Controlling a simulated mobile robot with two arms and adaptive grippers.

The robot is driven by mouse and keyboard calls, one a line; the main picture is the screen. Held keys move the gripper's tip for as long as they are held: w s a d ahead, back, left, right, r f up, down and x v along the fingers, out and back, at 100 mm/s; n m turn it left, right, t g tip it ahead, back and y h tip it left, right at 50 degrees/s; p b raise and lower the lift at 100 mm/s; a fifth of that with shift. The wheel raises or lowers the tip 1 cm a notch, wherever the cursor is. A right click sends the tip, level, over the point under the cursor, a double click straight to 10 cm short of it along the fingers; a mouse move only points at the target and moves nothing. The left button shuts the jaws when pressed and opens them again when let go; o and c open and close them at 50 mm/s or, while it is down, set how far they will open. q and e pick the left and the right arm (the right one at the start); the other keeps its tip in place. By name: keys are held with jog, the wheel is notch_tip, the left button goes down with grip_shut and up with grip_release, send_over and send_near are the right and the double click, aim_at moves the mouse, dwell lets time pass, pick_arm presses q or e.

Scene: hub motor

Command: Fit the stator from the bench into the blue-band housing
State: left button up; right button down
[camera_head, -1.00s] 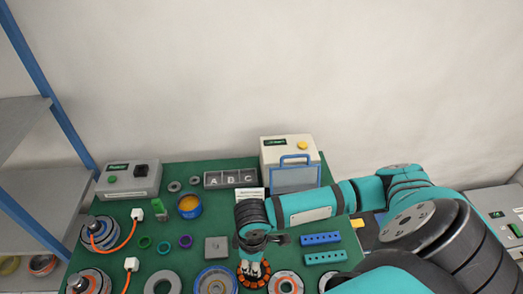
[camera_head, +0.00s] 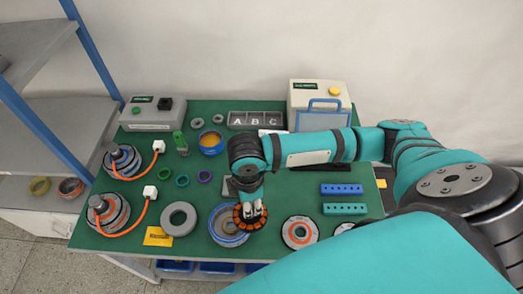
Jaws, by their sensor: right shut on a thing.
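My right gripper (camera_head: 251,209) comes down from above and is shut on the stator (camera_head: 243,223), a dark ring with orange windings. The blue-band housing (camera_head: 217,226), a round grey part with a blue rim, sits on the green bench mat. The stator overlaps the upper right part of the housing in the picture, off-centre to its right. I cannot tell the height gap between them. The stator and my gripper hide part of the housing. My left gripper is not in view.
A housing with a red-orange band (camera_head: 300,244) sits just right. A grey square block (camera_head: 229,186) is partly hidden behind my wrist.

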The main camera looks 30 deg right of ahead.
jog(key=w+a+f+n+b, duration=0.2)
jog(key=w+a+n+b, duration=0.2)
jog(key=b, duration=0.4)
jog(key=shift+a+f+n, duration=0.4)
jog(key=shift+a+n, duration=0.2)
jog(key=shift+n, duration=0.2)
jog(key=shift+f, duration=0.2)
jog(key=shift+f+b, duration=0.3)
jog(key=shift+f, duration=0.5)
jog(key=shift+f, duration=0.15)
jog(key=shift+f, duration=0.6)
jog(key=shift+f, duration=0.15)
jog(key=shift+f, duration=0.4)
